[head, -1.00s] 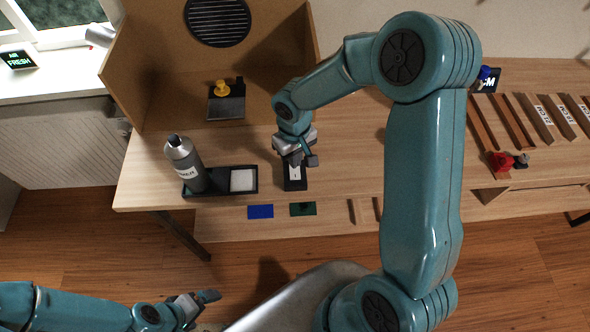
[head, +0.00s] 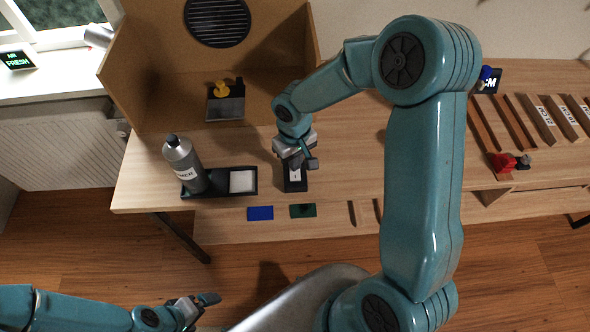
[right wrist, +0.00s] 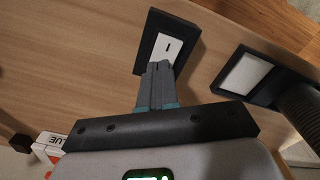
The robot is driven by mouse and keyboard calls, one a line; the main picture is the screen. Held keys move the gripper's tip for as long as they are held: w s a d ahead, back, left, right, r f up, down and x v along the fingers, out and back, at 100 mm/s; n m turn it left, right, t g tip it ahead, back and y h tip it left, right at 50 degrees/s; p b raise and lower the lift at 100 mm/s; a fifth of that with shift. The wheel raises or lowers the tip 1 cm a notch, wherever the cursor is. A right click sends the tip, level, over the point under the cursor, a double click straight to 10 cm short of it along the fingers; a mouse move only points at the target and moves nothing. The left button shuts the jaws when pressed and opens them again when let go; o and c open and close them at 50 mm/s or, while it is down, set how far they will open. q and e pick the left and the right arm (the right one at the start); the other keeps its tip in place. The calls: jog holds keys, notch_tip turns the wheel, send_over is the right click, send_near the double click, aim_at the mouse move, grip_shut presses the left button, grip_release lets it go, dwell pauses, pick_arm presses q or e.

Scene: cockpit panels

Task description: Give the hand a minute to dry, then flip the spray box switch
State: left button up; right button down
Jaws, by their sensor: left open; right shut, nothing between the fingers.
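The switch is a black block with a white rocker marked with a dark line (head: 295,174), on the bench in front of the spray box (head: 150,75). It also shows in the right wrist view (right wrist: 170,46). My right gripper (head: 298,162) is shut and empty, its fingertips at the near edge of the switch; I cannot tell whether they touch. A small yellow piece (head: 220,89) sits on a dark block inside the spray box; I cannot tell whether it is the hand. My left gripper (head: 205,303) is open and empty, low at the front left, away from the bench.
A grey bottle (head: 183,160) stands in a black tray (head: 215,193) with a white pad, left of the switch. Blue (head: 260,213) and green (head: 303,211) patches lie at the front edge. Red piece (head: 503,162) and wooden strips are at right.

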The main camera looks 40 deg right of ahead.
jog(key=shift+r+p, duration=2.05)
jog(key=shift+r, duration=1.35)
jog(key=shift+s, duration=0.1)
